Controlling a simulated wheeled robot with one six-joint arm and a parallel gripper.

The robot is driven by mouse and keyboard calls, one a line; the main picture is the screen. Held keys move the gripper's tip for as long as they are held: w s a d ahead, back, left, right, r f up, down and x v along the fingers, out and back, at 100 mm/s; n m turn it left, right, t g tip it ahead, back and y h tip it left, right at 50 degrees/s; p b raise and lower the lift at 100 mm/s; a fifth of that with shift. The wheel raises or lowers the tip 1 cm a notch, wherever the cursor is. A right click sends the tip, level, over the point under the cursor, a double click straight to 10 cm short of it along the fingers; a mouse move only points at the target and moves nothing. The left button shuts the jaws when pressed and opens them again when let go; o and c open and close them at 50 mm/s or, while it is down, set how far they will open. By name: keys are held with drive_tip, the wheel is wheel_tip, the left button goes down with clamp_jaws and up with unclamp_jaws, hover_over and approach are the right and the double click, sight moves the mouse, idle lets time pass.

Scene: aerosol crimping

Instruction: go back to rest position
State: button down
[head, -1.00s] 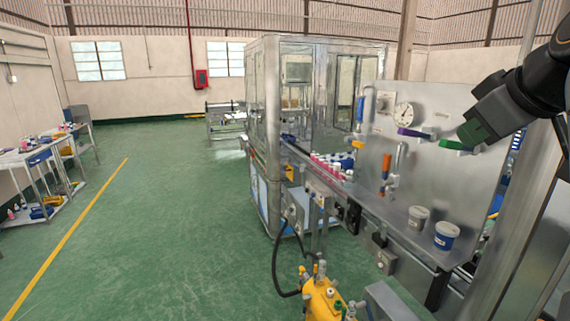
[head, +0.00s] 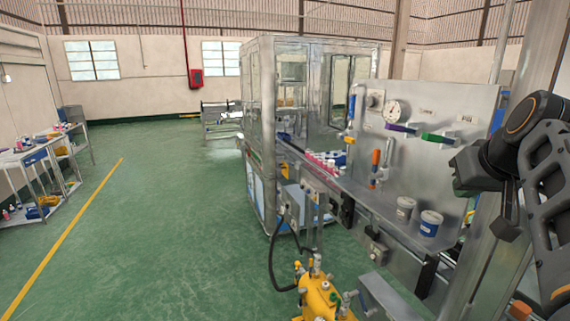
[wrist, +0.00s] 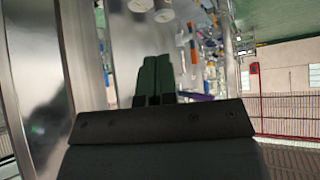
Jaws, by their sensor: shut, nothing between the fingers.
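My gripper (wrist: 156,62) shows in the wrist view with its two dark green fingers side by side, shut and empty. In the head view my gripper (head: 468,172) is at the right, held in the air in front of the steel panel (head: 460,105) and apart from it. The panel carries a green lever (head: 438,138) and a purple lever (head: 401,128), both roughly level, and an orange upright handle (head: 375,157). A round gauge (head: 392,109) sits above them. The fingertips cannot be made out clearly in the head view.
Two tubs, one grey (head: 405,208) and one blue-and-white (head: 430,222), stand on the ledge below the panel. A glass-sided machine (head: 262,130) stands beyond. A yellow pump unit (head: 322,298) is on the floor in front.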

drive_tip(key=s+a+f+g, duration=0.1)
drive_tip(key=s+a+f, duration=0.2)
drive_tip(key=a+f, duration=0.2)
drive_tip(key=s+a+f+g, duration=0.1)
drive_tip(key=s+a+f, duration=0.2)
drive_tip(key=f, duration=0.9)
drive_tip(key=s+a+f+n+g+y, duration=0.1)
drive_tip(key=s+a+f, duration=0.2)
drive_tip(key=a+f, duration=0.5)
drive_tip(key=shift+s+f+g, duration=0.25)
drive_tip(key=shift+f+g, duration=0.05)
drive_tip(key=shift+f, duration=0.45)
